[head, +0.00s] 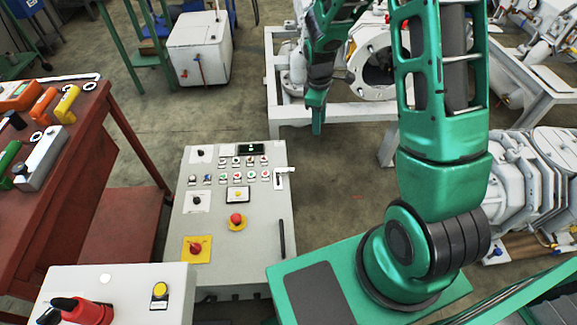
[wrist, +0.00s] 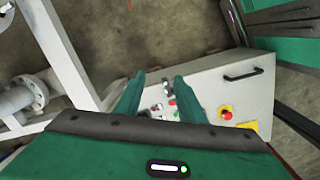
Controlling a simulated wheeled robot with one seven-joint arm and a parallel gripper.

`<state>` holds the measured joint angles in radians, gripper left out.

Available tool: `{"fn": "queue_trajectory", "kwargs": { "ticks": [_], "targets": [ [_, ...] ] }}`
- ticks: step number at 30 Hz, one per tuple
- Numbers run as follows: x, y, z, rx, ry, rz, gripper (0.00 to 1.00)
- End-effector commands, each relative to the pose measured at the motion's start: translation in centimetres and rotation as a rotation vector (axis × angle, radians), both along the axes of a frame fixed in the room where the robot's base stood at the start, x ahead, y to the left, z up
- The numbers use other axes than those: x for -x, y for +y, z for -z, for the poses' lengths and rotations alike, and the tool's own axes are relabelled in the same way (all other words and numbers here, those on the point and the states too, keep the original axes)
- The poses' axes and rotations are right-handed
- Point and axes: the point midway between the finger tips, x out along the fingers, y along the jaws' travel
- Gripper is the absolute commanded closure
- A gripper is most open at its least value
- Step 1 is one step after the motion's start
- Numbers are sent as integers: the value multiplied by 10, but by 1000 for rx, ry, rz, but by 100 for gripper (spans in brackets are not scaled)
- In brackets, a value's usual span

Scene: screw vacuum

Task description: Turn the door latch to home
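The control cabinet (head: 262,262) has a pale grey front with a door latch (head: 284,173) at its right edge. The latch is a small white piece, with a short bar crosswise at its top and a plate below. My gripper (head: 317,128) hangs fingers down beyond the latch, up and right of it in the head view, apart from it. In the wrist view my gripper (wrist: 158,77) shows two green fingers with a gap between them. A small pale and dark piece, perhaps the latch (wrist: 165,89), shows in that gap. Nothing is held.
The panel carries several buttons, a red emergency stop (head: 237,221), a red rotary switch on yellow (head: 196,246) and a black handle (head: 282,238). White pipework on a frame (head: 300,116) stands behind. A red-brown table (head: 85,120) is at left. Bare floor lies between.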

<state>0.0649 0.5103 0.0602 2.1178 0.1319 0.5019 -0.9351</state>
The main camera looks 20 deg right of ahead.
Motion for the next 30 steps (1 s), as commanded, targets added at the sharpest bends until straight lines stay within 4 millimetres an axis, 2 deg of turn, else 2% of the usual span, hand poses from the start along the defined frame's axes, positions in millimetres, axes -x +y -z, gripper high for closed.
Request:
{"fn": "queue_trajectory", "kwargs": {
  "ticks": [1,3,6,10,13,16,23,30],
  "targets": [
    [-8,11,21,-10,10,-56,64],
    [-18,26,46,-24,14,-137,64],
    [-30,46,80,-44,17,-240,64],
    [-38,69,116,-68,17,-346,64],
    [-42,80,134,-80,15,-398,64],
    [-43,86,143,-86,15,-425,64],
    [-43,87,162,-88,15,-431,64],
    [-43,86,203,-87,16,-430,64]
  ]
}}
